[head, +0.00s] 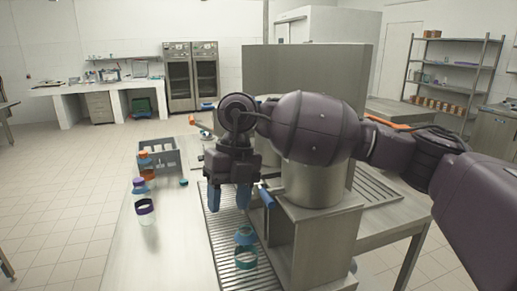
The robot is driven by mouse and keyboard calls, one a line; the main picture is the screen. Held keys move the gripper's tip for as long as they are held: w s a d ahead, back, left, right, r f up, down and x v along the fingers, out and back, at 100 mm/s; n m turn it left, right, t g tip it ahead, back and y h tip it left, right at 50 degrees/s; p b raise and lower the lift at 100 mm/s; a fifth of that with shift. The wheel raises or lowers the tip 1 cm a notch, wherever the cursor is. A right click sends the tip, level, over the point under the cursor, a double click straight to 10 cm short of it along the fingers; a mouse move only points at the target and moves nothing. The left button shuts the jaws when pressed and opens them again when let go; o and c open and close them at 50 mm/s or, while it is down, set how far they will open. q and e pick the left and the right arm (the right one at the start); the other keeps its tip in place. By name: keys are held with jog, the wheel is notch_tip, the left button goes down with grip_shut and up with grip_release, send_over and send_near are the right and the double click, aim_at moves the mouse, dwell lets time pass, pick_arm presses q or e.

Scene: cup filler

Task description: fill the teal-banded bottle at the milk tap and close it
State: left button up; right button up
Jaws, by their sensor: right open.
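A clear bottle with a teal band (246,259) stands upright on the slatted drip grate (216,250). Its rim looks blue-teal; I cannot tell whether it is open or how full it is. My right gripper (229,197) points down above and slightly left of the bottle, its blue fingers apart and empty. A blue tap lever (266,196) sits just right of the fingers, on the front of a metal tank (312,183). The tap spout is hidden. A small teal cap (184,182) lies on the counter left of the grate. My left gripper is not in view.
Purple-banded (145,211) and other coloured bottles stand on the left of the counter (160,255), near a grey crate (165,143). The counter's front left is clear. The tank stand (325,245) rises right of the grate. My right arm hides part of the tank.

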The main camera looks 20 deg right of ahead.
aim_at(268, 198)
jog(key=w+d+r+m+t+h, duration=0.2)
jog(key=w+d+r+h, duration=0.15)
jog(key=d+r, duration=0.35)
jog(key=shift+h, duration=0.45)
jog(key=f, duration=0.2)
jog(key=d+f, duration=0.1)
jog(key=f, duration=0.2)
jog(key=f+p, duration=0.1)
jog(key=f, duration=0.2)
jog(key=shift+s+d+f, duration=0.1)
jog(key=shift+d+f, duration=0.05)
jog(key=shift+d, duration=0.2)
jog(key=shift+d+f, duration=0.1)
jog(key=shift+f, duration=0.75)
jog(key=shift+c, duration=0.5)
